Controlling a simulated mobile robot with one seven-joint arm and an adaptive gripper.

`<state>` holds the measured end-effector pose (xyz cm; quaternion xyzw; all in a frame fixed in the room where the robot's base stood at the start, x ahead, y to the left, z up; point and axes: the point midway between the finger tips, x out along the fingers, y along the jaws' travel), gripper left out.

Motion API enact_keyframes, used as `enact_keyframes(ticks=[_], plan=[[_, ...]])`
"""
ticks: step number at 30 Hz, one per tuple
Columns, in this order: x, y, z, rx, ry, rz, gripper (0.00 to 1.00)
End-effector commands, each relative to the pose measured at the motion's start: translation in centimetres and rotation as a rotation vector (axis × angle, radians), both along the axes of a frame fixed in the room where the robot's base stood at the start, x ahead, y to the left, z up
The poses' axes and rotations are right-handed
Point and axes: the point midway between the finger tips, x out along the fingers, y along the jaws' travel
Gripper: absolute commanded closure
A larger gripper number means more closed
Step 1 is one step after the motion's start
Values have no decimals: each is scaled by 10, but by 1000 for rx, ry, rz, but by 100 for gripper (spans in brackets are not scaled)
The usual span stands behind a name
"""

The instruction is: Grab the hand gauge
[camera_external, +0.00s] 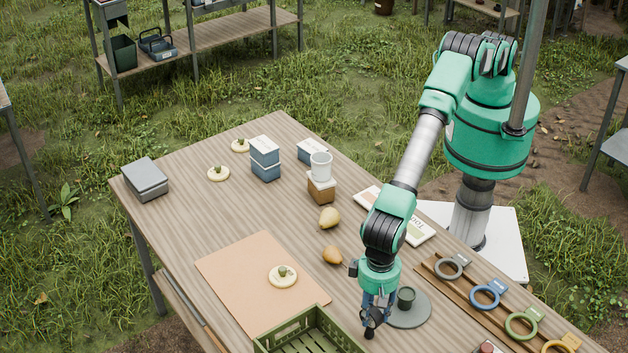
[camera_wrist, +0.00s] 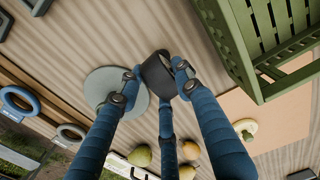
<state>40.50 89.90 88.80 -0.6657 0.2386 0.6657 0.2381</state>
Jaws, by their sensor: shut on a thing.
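In a rack (camera_external: 500,312) at the right lie a grey ring (camera_external: 449,267), a blue ring (camera_external: 485,295), a green ring (camera_external: 521,325) and a yellow ring (camera_external: 562,344).
A green crate (camera_external: 310,335) stands to the left at the front edge. Pears (camera_external: 329,217), boxes (camera_external: 265,158) and a tan mat (camera_external: 245,275) are farther back.

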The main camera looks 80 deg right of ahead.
Motion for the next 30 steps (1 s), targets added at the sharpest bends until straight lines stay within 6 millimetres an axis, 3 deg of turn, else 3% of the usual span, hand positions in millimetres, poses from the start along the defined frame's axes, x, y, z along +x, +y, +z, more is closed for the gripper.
enact_keyframes(ticks=[18, 30], plan=[[0, 1, 82, 2, 0, 0, 96], [0, 1, 97, 1, -1, 0, 96]])
